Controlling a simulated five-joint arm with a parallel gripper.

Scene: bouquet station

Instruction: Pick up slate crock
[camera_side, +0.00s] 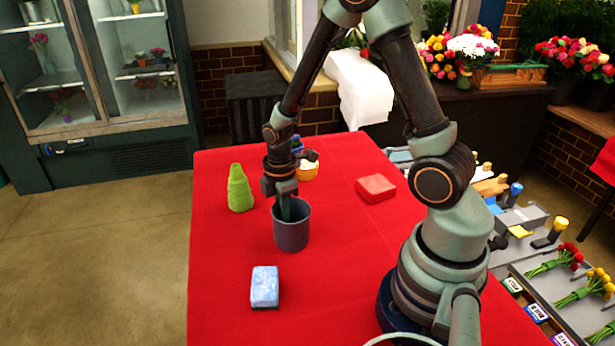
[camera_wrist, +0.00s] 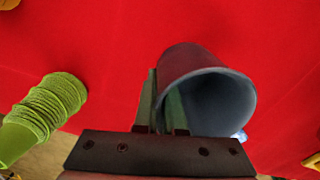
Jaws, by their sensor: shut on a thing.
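The slate crock (camera_side: 292,232) is a grey-blue, open-topped cup near the middle of the red-covered table in the side view. It looks upright there; whether its base touches the cloth is hard to tell. My gripper (camera_side: 287,208) comes down from above at its rim. In the wrist view the crock (camera_wrist: 205,88) shows its dark, empty-looking inside. My gripper (camera_wrist: 165,100) is shut on its wall, with one green finger outside and the other inside the mouth.
A green cord-wrapped cone (camera_side: 239,189) stands left of the crock, also in the wrist view (camera_wrist: 45,112). A blue-white sponge-like block (camera_side: 265,287) lies nearer the front. A red block (camera_side: 376,188) lies right. A yellow-orange cup (camera_side: 307,171) stands behind. Red cloth (camera_side: 335,265) is clear to the right.

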